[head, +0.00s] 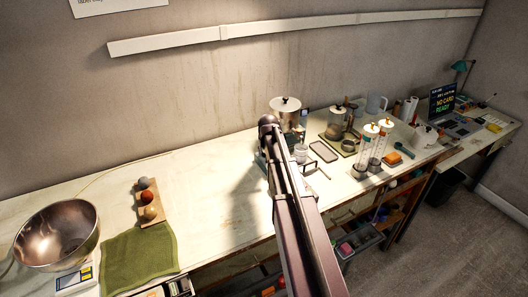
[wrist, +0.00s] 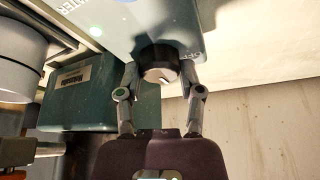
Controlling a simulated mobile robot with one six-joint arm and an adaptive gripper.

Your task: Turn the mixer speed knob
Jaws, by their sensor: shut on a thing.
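In the wrist view, my gripper (wrist: 160,72) is shut on a dark round knob (wrist: 160,58), one finger on each side of it. The knob sits on a blue-grey panel (wrist: 110,22) with partly visible white lettering that I cannot fully read. A teal housing (wrist: 75,105) with a small label is beside it. In the head view, my own arm reaches over the bench and hides the gripper and the knob. Only a bit of teal casing (head: 262,161) shows beside the arm.
A lidded metal pot (head: 284,115) stands close behind my arm. At left are a steel bowl (head: 57,236) and a green cloth (head: 139,257).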

